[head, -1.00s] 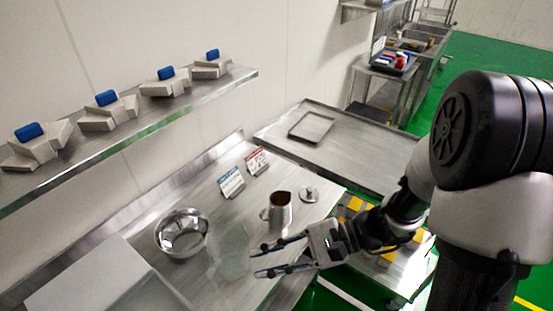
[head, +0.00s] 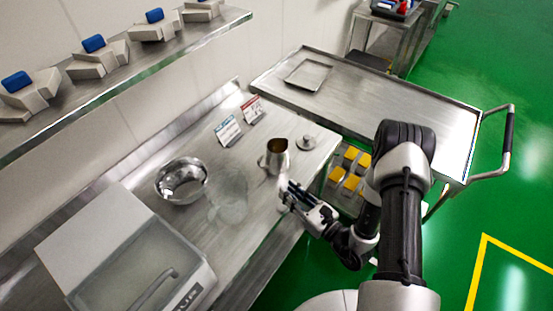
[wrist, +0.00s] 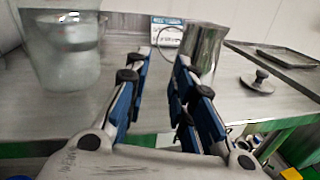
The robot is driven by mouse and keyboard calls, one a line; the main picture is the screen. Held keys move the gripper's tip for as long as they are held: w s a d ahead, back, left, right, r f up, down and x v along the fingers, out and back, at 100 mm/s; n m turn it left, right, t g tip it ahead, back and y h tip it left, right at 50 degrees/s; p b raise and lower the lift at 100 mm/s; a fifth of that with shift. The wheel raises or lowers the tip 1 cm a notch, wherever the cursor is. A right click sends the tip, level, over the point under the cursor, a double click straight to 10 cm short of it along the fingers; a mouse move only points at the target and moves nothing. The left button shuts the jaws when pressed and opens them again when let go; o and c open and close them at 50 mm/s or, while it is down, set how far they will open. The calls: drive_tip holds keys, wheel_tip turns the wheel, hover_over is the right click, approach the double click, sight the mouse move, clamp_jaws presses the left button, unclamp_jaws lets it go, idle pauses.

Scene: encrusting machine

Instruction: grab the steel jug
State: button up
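The steel jug (head: 276,157) stands upright on the steel worktop near its right end. In the wrist view the jug (wrist: 207,48) stands beyond my right finger, which covers part of its lower left side. My gripper (head: 284,190) is just on the near side of the jug in the head view, low over the worktop's front edge. In the wrist view my gripper (wrist: 162,65) is open, with an empty gap between its blue-padded fingers. The jug is right of that gap, not between the fingers.
A clear container (head: 229,195) and a steel bowl (head: 181,181) stand left of the jug. A round lid with a knob (head: 306,143) lies to its right. Two small signs (head: 228,131) stand behind. A steel cart (head: 390,105) with a tray (head: 308,74) adjoins at the right.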

sight(273, 159)
drive_tip(key=b+x, duration=0.1)
drive_tip(key=x, duration=0.6)
drive_tip(key=shift+w+a, duration=0.2)
drive_tip(key=shift+a, duration=0.05)
drive_tip(key=shift+r+b+x, duration=0.1)
drive_tip(key=shift+b+x, duration=0.15)
drive_tip(key=shift+x, duration=1.15)
drive_tip(key=shift+r+b+x, duration=0.15)
drive_tip(key=shift+b+x, duration=0.1)
drive_tip(key=shift+x, duration=1.1)
drive_tip(key=shift+d, duration=0.1)
clamp_jaws()
drive_tip(key=shift+w, duration=0.1)
